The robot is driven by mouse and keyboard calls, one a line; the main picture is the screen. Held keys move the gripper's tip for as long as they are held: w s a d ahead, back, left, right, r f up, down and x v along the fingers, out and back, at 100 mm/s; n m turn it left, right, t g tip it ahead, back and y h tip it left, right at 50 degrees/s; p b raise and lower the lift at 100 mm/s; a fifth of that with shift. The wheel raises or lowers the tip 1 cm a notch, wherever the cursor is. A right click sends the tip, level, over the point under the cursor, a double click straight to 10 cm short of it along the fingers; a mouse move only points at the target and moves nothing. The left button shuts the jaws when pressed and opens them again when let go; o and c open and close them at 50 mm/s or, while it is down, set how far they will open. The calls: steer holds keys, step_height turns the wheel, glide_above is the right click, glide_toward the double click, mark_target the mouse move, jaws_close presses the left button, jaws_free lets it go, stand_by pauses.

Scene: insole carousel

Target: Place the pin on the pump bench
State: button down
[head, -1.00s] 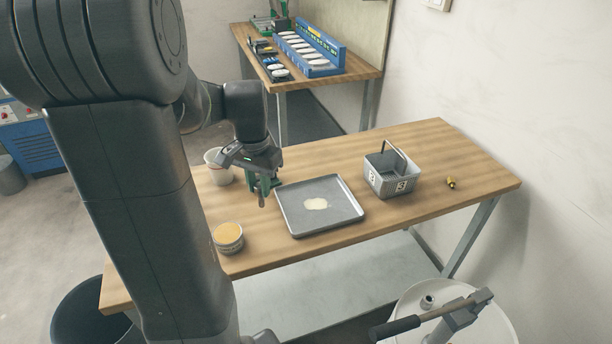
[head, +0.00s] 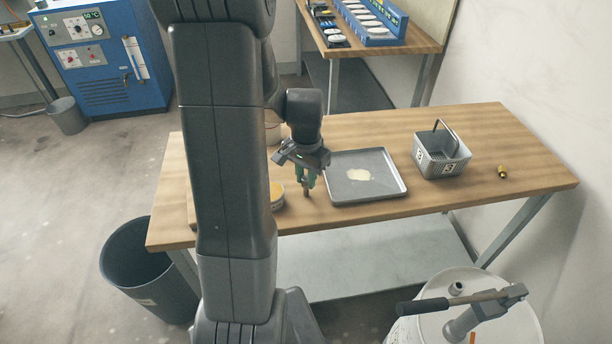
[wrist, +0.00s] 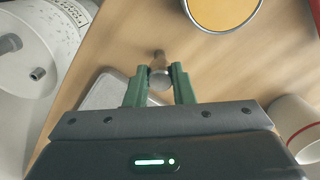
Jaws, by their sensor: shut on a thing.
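My gripper (head: 306,180) is shut on the pin, a small brown-grey metal cylinder. The pin (wrist: 157,72) stands out between the green fingers (wrist: 159,86) in the wrist view. In the head view the pin (head: 306,190) points down from the fingers, roughly upright. It is over the near part of the wooden bench (head: 470,130), between the yellow-topped tub and the grey tray. I cannot tell whether its lower end touches the wood.
The tray (head: 345,197) with a pale puddle is just right of my gripper. The tub (head: 277,195) is close on the left, partly hidden. A drum with a pump (head: 470,325) is in front.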

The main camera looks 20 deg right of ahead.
mark_target(306, 178)
steer(key=shift+f, duration=0.2)
steer(key=c, duration=1.2)
jaws_free()
steer(key=shift+c, duration=0.2)
steer(key=shift+r, duration=0.15)
step_height(306, 178, up, 12)
